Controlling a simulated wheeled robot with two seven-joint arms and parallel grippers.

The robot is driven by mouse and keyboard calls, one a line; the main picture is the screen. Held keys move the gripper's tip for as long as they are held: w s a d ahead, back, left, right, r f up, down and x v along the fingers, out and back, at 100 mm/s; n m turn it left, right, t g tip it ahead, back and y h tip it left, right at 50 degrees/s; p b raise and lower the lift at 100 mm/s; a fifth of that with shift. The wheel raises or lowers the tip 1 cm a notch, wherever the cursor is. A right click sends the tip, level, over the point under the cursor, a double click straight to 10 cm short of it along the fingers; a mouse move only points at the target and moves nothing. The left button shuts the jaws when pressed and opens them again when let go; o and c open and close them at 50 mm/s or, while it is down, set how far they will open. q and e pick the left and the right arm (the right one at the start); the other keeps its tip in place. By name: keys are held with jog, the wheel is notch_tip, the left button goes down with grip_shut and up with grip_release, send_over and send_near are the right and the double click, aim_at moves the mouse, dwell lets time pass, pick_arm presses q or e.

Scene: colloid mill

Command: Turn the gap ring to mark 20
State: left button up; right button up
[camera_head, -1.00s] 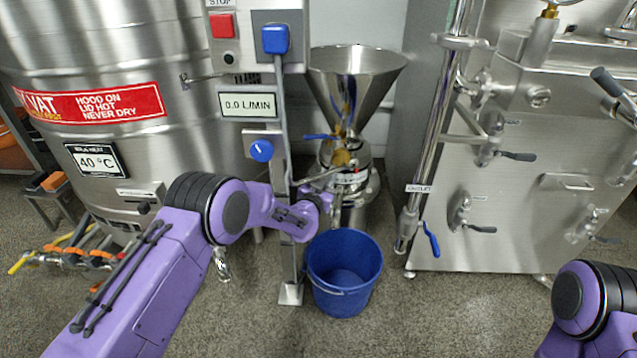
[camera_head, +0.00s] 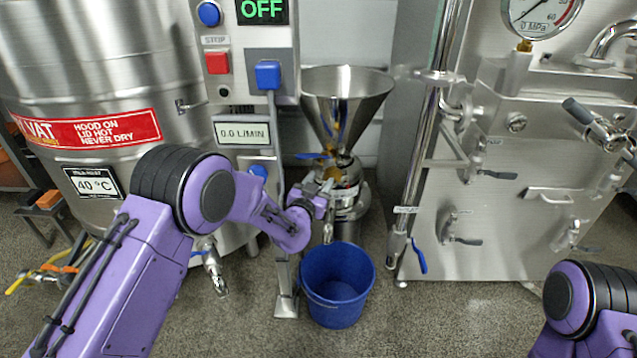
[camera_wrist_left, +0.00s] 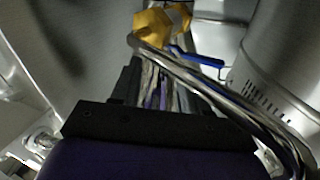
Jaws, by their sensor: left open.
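The colloid mill stands in the middle of the head view, with a steel hopper (camera_head: 345,105) on top. Its gap ring (camera_head: 347,193) is a band with pale markings around the body below the hopper; the mark numbers are too small to read. My left gripper (camera_head: 328,187) is open at the left front of the ring and partly covers it. I cannot tell whether it touches. My right gripper is out of view.
A blue-handled valve (camera_head: 313,156) sits just above my left gripper. A blue bucket (camera_head: 338,285) stands on the floor below. A control post with an OFF display (camera_head: 262,10) is close on the left, and a steel machine (camera_head: 510,210) stands on the right.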

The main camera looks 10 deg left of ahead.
pick_arm(q)
jog(key=s+d+r+p, duration=0.2)
jog(key=s+r, duration=0.2)
jog(key=s, duration=0.4)
jog(key=shift+s, duration=0.4)
